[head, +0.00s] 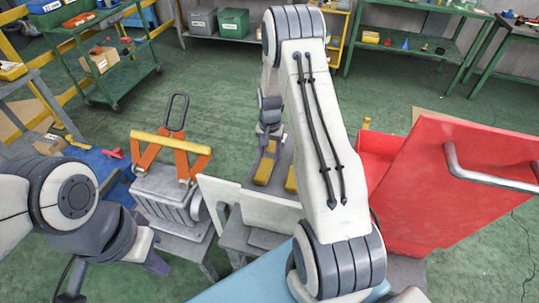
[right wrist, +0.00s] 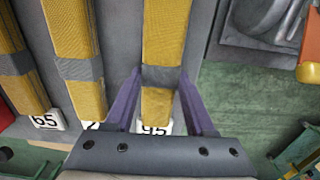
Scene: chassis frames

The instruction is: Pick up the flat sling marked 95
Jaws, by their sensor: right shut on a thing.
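In the right wrist view, the flat sling marked 95 (right wrist: 161,50) is a long yellow strap with a grey band. Its white 95 tag (right wrist: 155,127) is partly hidden by my gripper. My right gripper (right wrist: 160,76) has its purple fingers on both sides of this sling at the grey band and is shut on it. Two more yellow slings lie to the left, one with a 65 tag (right wrist: 47,121); the other's tag is mostly covered. In the head view my right gripper (head: 268,136) is small, beyond my arm, above the yellow slings (head: 265,170). My left gripper (head: 157,263) is only partly visible at lower left.
A grey block (head: 165,195) with an orange lifting clamp (head: 168,152) stands left of the slings. A large red panel (head: 445,185) with a metal handle stands at right. Green shelves (head: 420,50) and a trolley (head: 125,75) are at the back. Open green floor lies between.

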